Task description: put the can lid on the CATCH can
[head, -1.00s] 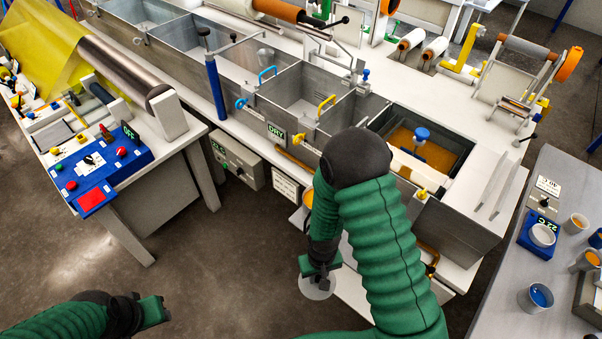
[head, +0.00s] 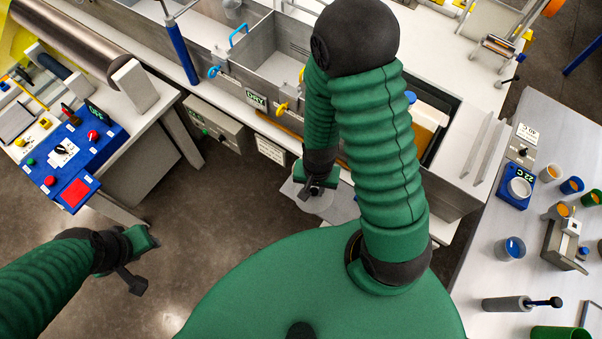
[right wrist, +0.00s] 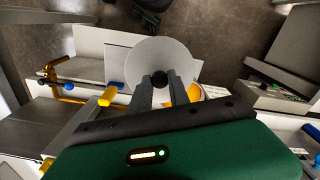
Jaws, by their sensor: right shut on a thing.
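The can lid is a pale grey disc with a small black knob. In the head view the lid (head: 300,198) is partly covered by my right gripper (head: 314,191). In the right wrist view my right gripper (right wrist: 161,80) is shut on the knob, with the lid (right wrist: 155,55) flat beyond the fingers. An orange and white rounded thing (right wrist: 186,97) shows partly behind the fingers; I cannot tell whether it is the CATCH can. No CATCH label is readable. My left gripper (head: 136,277) is empty over the floor, far from the lid; its jaw opening is unclear.
A light shelf (head: 342,208) lies beside the lid, below the metal tanks (head: 262,90). A blue control panel (head: 75,150) stands at left. The right table (head: 480,255) holds several cups and a scale. The floor between is clear.

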